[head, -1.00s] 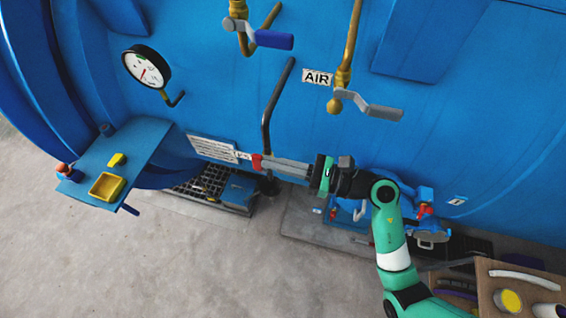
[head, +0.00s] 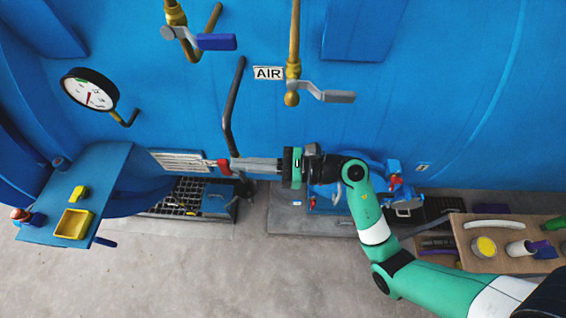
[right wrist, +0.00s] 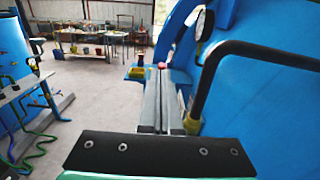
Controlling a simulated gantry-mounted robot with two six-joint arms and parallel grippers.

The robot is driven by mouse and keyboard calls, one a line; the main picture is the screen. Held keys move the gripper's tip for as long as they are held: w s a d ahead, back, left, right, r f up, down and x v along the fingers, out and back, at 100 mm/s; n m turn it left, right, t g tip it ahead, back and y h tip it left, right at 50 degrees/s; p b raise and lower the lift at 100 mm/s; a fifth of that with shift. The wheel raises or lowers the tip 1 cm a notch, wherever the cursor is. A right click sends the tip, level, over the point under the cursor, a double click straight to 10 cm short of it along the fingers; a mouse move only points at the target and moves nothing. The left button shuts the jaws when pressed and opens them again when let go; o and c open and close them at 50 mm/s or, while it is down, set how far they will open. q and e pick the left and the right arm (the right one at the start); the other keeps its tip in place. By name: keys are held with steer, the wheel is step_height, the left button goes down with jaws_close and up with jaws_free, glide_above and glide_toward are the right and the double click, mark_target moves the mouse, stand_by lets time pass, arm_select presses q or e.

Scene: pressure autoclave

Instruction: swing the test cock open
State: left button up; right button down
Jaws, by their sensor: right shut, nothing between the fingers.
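The test cock shows as a small red handle (head: 222,166) low on the blue vessel wall, at the right end of a white label plate (head: 180,161). My right gripper (head: 233,164) is shut and empty, its grey fingers pointing left. Its fingertips are right beside the red handle; whether they touch it I cannot tell. In the right wrist view the closed fingers (right wrist: 158,73) reach forward, and a small red spot (right wrist: 162,65) shows at their tips. The body of the cock is mostly hidden. My left gripper is not in view.
A black bent pipe (head: 231,110) rises just behind the fingers. A blue shelf (head: 100,175) with a yellow tray (head: 74,223) juts out at left. Valves with a blue lever (head: 216,42) and grey lever (head: 335,96) hang above. A floor grate (head: 180,200) lies below.

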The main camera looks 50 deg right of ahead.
steer(key=b+v, duration=0.2)
steer(key=v, duration=0.9)
steer(key=shift+a, duration=0.1)
